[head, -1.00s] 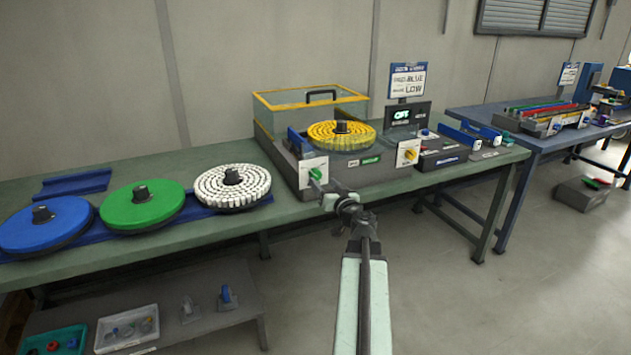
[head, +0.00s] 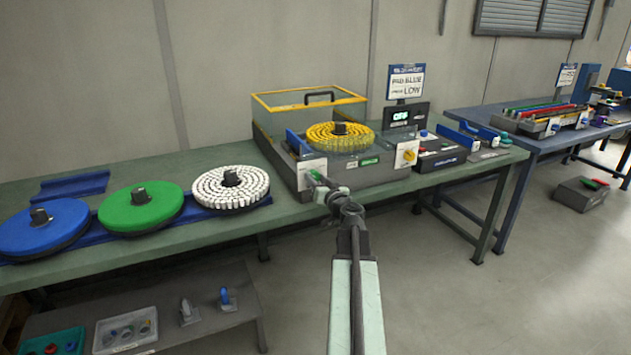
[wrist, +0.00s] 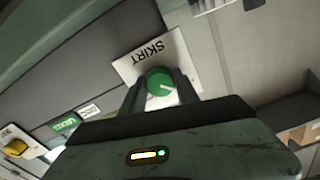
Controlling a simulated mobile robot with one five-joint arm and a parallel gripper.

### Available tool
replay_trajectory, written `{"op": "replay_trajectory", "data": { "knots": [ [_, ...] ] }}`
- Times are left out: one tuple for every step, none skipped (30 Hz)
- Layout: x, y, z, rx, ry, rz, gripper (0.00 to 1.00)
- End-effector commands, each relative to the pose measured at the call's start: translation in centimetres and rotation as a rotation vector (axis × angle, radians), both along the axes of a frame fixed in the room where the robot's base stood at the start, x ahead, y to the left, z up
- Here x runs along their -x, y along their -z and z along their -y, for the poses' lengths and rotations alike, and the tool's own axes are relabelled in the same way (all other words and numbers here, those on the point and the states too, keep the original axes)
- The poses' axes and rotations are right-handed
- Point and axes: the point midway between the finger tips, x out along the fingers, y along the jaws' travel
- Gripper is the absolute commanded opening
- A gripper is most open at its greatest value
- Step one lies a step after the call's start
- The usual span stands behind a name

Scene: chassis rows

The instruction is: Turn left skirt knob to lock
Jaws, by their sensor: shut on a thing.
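The left skirt knob is a round green knob (wrist: 161,80) with a pale pointer line, on a white plate (wrist: 142,53) marked SKIRT. In the wrist view the fingers of my gripper (wrist: 162,92) stand on both sides of the knob and are shut on it. In the head view my gripper (head: 318,183) reaches the front left of the grey machine (head: 365,178), and the green knob is mostly hidden there. The yellow knob (head: 410,156) on the machine's right front plate is free; it also shows at the left of the wrist view (wrist: 16,148).
White (head: 230,188), green (head: 141,204) and blue (head: 43,228) discs lie left on the green bench (head: 120,170). A display (head: 405,115) stands behind at right.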

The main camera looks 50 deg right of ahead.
Motion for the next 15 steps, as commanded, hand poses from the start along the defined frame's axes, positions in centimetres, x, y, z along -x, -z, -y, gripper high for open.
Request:
{"op": "replay_trajectory", "data": {
  "knots": [
    [-0.27, -0.10, -0.08, -0.012, -0.006, 0.006, 0.00],
    [-0.29, -0.11, -0.05, -0.021, -0.006, 0.010, 0.00],
    [-0.31, -0.12, -0.04, -0.034, -0.006, 0.015, 0.00],
    [-0.33, -0.13, -0.03, -0.046, -0.006, 0.020, 0.00],
    [-0.34, -0.13, -0.03, -0.060, -0.007, 0.026, 0.00],
    [-0.34, -0.14, -0.02, -0.081, -0.007, 0.034, 0.00],
    [-0.35, -0.14, -0.02, -0.098, -0.007, 0.041, 0.00],
    [-0.36, -0.14, -0.03, -0.118, -0.007, 0.049, 0.00],
    [-0.37, -0.14, -0.03, -0.145, -0.007, 0.060, 0.00],
    [-0.37, -0.15, -0.02, -0.167, -0.007, 0.069, 0.00],
    [-0.37, -0.15, -0.03, -0.190, -0.007, 0.079, 0.00],
    [-0.38, -0.15, -0.03, -0.223, -0.007, 0.092, 0.00],
    [-0.38, -0.15, -0.03, -0.249, -0.007, 0.102, 0.00],
    [-0.38, -0.15, -0.03, -0.275, -0.006, 0.113, 0.00],
    [-0.38, -0.16, -0.03, -0.310, -0.006, 0.127, 0.00]
  ]
}}
